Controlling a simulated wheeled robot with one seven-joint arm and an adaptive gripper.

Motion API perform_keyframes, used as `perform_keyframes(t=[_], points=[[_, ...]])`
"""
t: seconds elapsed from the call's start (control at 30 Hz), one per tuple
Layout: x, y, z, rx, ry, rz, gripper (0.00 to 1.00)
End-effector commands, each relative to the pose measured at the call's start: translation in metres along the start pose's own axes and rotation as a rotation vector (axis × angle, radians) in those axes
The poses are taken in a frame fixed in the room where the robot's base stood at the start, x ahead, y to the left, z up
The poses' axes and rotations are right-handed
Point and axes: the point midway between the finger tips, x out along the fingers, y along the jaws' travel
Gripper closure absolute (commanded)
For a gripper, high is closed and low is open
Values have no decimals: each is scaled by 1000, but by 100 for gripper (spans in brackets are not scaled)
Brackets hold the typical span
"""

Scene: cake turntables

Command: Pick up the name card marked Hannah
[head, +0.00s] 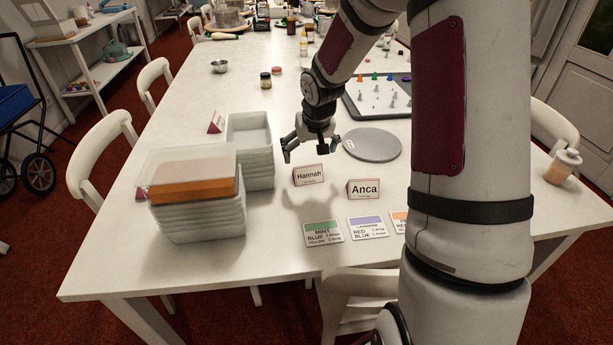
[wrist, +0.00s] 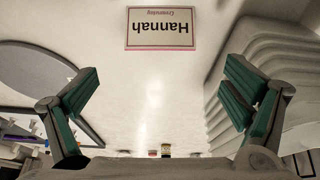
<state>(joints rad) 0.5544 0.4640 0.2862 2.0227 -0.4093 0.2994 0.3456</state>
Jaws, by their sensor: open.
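The name card marked Hannah (head: 308,175) stands on the white table, left of and a little behind the Anca card (head: 363,189). In the wrist view the Hannah card (wrist: 160,28) appears upside down near the top centre, white with a red border. My gripper (head: 309,158) is above the table just behind the Hannah card, apart from it. In the wrist view my gripper's fingers (wrist: 162,98) are spread wide with nothing between them.
Stacked white trays (head: 250,150) and a tub stack with an orange layer (head: 194,190) stand left of the card. A grey turntable disc (head: 371,145) lies to the right. Colour recipe cards (head: 323,233) lie in front. The table (head: 270,255) is clear at front left.

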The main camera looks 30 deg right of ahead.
Motion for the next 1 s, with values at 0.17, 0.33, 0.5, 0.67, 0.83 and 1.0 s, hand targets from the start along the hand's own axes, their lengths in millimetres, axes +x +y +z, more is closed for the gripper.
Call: perform_keyframes(t=[0.17, 0.33, 0.5, 0.67, 0.83, 1.0], points=[[16, 0, 0, 0, 1, 0, 6], [24, 0, 2, 0, -1, 0, 6], [47, -1, 8, -1, -3, -1, 6], [68, 0, 8, 0, -1, 0, 6], [69, 0, 8, -1, 1, 0, 6], [69, 0, 8, 0, 0, 0, 22]])
